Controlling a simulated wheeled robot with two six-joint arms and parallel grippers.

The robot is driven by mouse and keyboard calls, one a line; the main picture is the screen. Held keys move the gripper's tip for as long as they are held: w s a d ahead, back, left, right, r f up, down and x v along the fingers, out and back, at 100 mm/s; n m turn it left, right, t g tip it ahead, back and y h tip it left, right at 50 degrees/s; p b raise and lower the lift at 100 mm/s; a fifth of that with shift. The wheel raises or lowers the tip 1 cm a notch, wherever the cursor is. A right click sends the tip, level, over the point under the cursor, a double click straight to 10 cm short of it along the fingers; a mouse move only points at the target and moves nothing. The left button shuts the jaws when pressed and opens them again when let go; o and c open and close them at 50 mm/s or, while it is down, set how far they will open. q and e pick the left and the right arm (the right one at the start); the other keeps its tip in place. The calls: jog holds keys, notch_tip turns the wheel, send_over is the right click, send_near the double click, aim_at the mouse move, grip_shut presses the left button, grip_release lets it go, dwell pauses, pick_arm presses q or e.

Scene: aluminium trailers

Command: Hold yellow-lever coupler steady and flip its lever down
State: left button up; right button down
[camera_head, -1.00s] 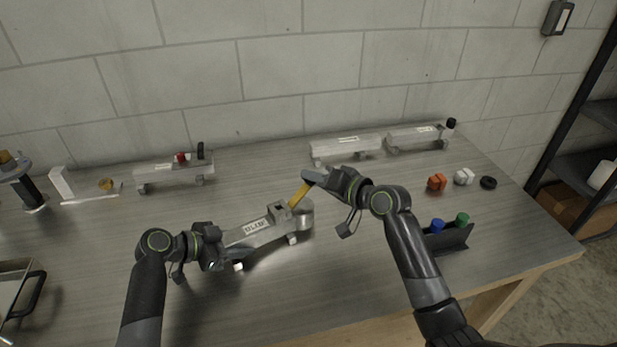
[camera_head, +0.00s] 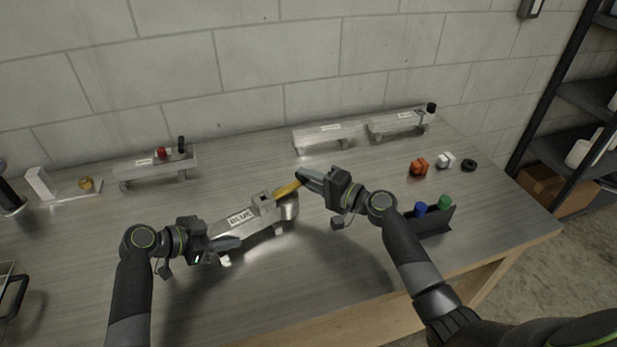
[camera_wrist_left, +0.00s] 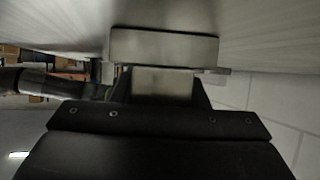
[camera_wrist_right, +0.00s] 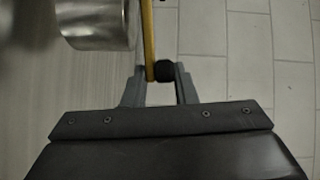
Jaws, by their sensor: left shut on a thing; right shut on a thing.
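My left gripper (camera_head: 222,244) is shut on the coupler's left end; the metal fills the space ahead of the jaws in the left wrist view (camera_wrist_left: 163,47). My right gripper (camera_head: 303,178) is shut at the lever's free end. In the right wrist view the yellow lever (camera_wrist_right: 149,40) and a dark round tip (camera_wrist_right: 164,70) sit between the fingers.
Other couplers stand at the back: one with a red knob (camera_head: 140,168) at left, two (camera_head: 322,138) (camera_head: 395,124) at right. A black holder (camera_head: 436,222) with blue and green caps is right of my right arm. Orange (camera_head: 418,166) and white (camera_head: 445,160) pieces lie behind it.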

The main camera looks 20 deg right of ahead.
jog(key=shift+s+d+f, duration=0.1)
jog(key=shift+d+f, duration=0.05)
jog(key=shift+f, duration=0.4)
jog(key=c, duration=1.4)
grip_release()
jog(key=shift+o, duration=0.2)
jog(key=shift+r, duration=0.15)
jog(key=v, duration=1.1)
jog(key=shift+s+d, duration=0.2)
jog(key=shift+s, duration=0.15)
jog(key=shift+r, duration=0.1)
pick_arm(q)
jog(key=o, duration=1)
jog(key=shift+c, duration=0.2)
